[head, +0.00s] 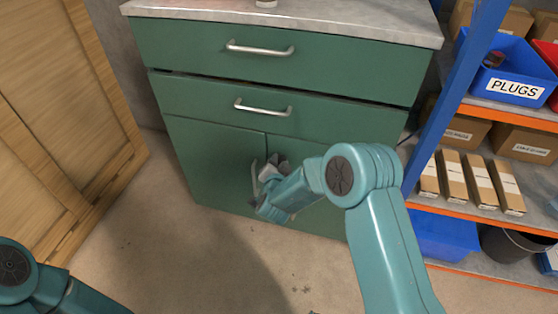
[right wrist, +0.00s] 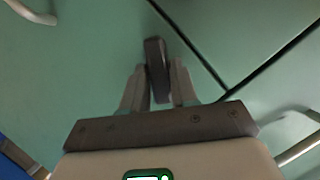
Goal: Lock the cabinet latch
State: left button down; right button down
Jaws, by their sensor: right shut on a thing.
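The green cabinet (head: 200,108) has two drawers above two doors. In the right wrist view, a short dark grey bar, seemingly the latch (right wrist: 155,54), stands out beside the dark seam between the doors. It does not cross the seam in that view. My right gripper (right wrist: 158,85) is shut on this bar, one finger on each side. In the head view my right gripper (head: 276,171) is in front of the doors near the seam, and the latch is hard to make out there. My left gripper is out of the picture.
A door handle (head: 255,172) is just left of my right gripper. Drawer handles (head: 262,108) stick out above it. A shelf rack with a blue post (head: 450,95) and bins stands at the right. A wooden panel (head: 60,110) is at the left. The floor in front is clear.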

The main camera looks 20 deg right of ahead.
jog(key=shift+w+a+r+n+g+h+p, duration=0.1)
jog(key=shift+n+g+h+p, duration=0.45)
jog(key=shift+n+p, duration=0.75)
jog(key=shift+a+n+g+h+p, duration=0.1)
jog(key=shift+n+g+h+p, duration=0.45)
jog(key=shift+n+p, duration=0.7)
jog(key=c, duration=1)
grip_release()
jog(key=shift+o, duration=0.2)
jog(key=p+v, duration=0.4)
jog(key=v, duration=1.2)
jog(key=shift+a, duration=0.25)
